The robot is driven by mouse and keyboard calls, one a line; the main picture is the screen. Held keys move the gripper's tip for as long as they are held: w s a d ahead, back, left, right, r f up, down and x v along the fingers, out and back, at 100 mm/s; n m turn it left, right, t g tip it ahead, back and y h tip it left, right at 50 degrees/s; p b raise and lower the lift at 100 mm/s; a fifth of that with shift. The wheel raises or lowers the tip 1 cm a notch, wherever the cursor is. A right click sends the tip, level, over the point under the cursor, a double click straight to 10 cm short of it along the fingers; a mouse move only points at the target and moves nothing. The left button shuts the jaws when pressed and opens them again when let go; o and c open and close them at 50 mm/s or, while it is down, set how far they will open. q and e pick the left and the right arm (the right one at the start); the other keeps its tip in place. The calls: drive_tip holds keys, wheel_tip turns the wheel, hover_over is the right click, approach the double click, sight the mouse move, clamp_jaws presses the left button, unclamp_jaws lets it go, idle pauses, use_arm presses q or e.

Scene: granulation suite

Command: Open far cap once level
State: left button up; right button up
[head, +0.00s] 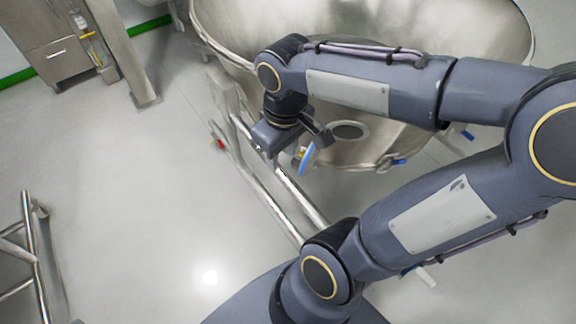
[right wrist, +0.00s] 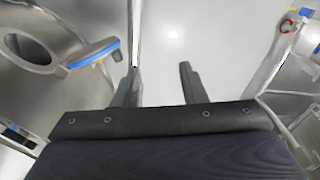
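A large steel vessel (head: 225,30) fills the top of the head view, partly hidden behind my right arm. On its lower side is a round port (head: 348,131), which also shows at the left of the right wrist view (right wrist: 30,52). A blue handle (head: 307,158) sticks out beside this port; it also shows in the right wrist view (right wrist: 95,52). My right gripper (head: 308,146) is close to the handle. In the wrist view its fingers (right wrist: 158,68) are apart with bare floor between them, and the handle lies outside the left finger. I cannot tell which part is the far cap. My left gripper is out of view.
A steel frame rail (head: 298,200) runs diagonally below the vessel. More blue fittings (head: 398,162) sit on its lower rim. A steel cabinet (head: 58,58) stands at the upper left and a tubular rack (head: 30,235) at the lower left. The floor (head: 140,190) between them is clear.

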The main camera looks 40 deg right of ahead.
sight(292, 161)
drive_tip(key=w+d+f+n+g+h+b, duration=0.2)
drive_tip(key=w+d+f+g+h+b, duration=0.3)
drive_tip(key=w+f, duration=0.35)
drive_tip(key=shift+t+y, duration=0.4)
drive_tip(key=b+x, duration=0.2)
drive_tip(key=x, duration=0.6)
drive_tip(key=shift+s+d+f, duration=0.15)
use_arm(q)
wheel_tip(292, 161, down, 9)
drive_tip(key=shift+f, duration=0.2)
use_arm(e)
clamp_jaws()
drive_tip(key=shift+s, duration=0.1)
